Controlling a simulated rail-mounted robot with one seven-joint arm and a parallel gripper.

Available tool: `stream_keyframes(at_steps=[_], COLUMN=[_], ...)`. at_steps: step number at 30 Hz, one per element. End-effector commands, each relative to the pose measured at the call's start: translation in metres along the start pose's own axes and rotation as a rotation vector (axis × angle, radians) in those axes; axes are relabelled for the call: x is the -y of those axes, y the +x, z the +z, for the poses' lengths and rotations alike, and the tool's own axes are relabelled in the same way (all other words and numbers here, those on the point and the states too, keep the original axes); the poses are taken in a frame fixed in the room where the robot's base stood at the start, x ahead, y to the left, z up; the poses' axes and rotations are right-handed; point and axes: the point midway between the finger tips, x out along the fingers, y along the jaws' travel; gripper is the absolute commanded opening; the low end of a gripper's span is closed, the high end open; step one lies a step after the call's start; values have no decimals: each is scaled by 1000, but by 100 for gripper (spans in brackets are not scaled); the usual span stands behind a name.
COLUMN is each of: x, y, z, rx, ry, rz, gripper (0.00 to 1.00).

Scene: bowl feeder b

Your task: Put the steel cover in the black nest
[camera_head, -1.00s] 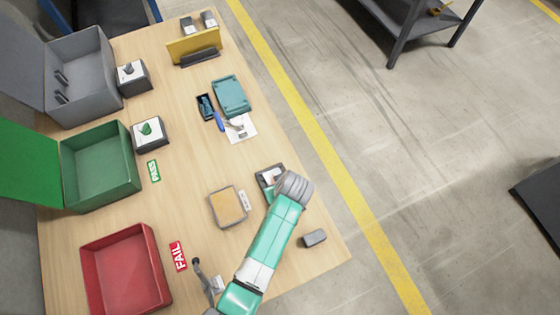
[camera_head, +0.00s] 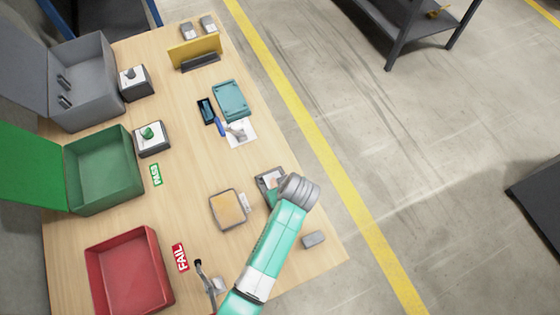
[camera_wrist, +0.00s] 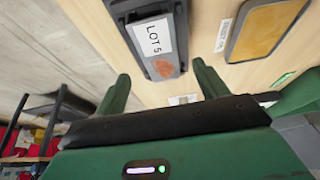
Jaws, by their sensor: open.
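In the wrist view my gripper (camera_wrist: 160,70) is open, its two green fingers apart with nothing between the tips. Beyond the tips lies a dark tray (camera_wrist: 182,52) holding a grey piece with a white "LOT 5" label (camera_wrist: 153,37) and an orange-brown patch (camera_wrist: 163,68). The tray also shows in the head view (camera_head: 261,182), partly hidden by my wrist. I cannot tell whether the grey piece is the steel cover. A loose grey block (camera_head: 314,239) lies near the table's right edge. A small black rectangular holder (camera_head: 206,111), possibly the black nest, is farther back.
A tan-padded tray (camera_head: 228,209) lies left of my gripper. A teal tray (camera_head: 231,100) and a blue-handled tool (camera_head: 220,127) are farther back. Red (camera_head: 128,272), green (camera_head: 103,170) and grey (camera_head: 84,82) bins line the left side. The middle of the table is mostly clear.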

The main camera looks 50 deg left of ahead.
Motion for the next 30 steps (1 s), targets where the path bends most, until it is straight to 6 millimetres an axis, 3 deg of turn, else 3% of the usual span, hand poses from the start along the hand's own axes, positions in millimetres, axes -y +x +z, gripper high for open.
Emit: stream_keyframes(at_steps=[1,3,9,24,26,27,29,30], x=[0,0,0,-5,-23,-43,-80,-106], y=[-18,-34,-60,-68,-86,-106,-153,-192], z=[-2,-2,-1,-3,-13,-24,-44,-56], rx=[-1,-1,0,-9,-44,-83,-172,-246], ry=[0,1,0,8,34,66,132,183], rz=[2,1,1,17,79,149,290,397], gripper=[72,72,72,72,72,72,72,72])
